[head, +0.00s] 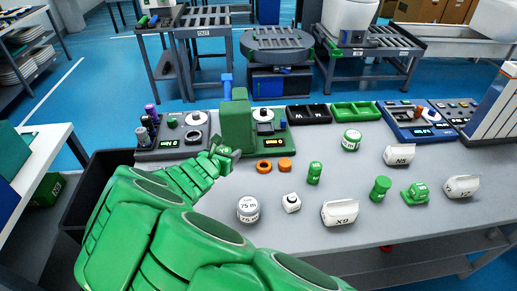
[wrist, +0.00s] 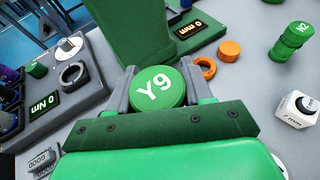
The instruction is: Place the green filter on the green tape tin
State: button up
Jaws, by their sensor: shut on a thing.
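My gripper (wrist: 157,88) is shut on a round green piece marked Y9 (wrist: 158,87), which looks like the green filter. Its lettered round face shows between the two fingers; its lower part is hidden. In the head view my gripper (head: 224,152) is low over the bench, just in front of the tall green stand, and the held piece is hard to make out. The green tape tin (head: 351,140), a round tin with a pale label, stands on the bench right of my gripper, near the green tray. It is apart from the gripper and not clear in the wrist view.
The green stand (head: 237,125) rises close beyond my gripper. A black tray (head: 308,115) and green tray (head: 356,111) line the back.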

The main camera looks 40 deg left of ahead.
jog(key=w+d+r+m+h, duration=0.25)
jog(key=w+d, duration=0.25)
jog(key=w, duration=0.4)
jog(key=w+d+r+m+h, duration=0.25)
jog(key=w+d, duration=0.25)
jog(key=w, duration=0.4)
jog(key=w+d+r+m+g+h, duration=0.1)
jog(key=w+d+r+m+h, duration=0.15)
jog(key=w+d, duration=0.7)
jog(key=w+d+r+m+h, duration=0.2)
jog(key=w+d+m+h, duration=0.3)
jog(key=d, duration=0.7)
jog(key=n, duration=0.2)
send_over(357, 133)
jog(key=shift+g+y, duration=0.3)
jog(key=shift+y, duration=0.05)
jog(key=shift+s+d+f, duration=0.1)
jog(key=shift+f, duration=4.5)
jog(key=shift+f, duration=1.7)
jog(key=shift+f, duration=0.1)
jog(key=o, duration=1.1)
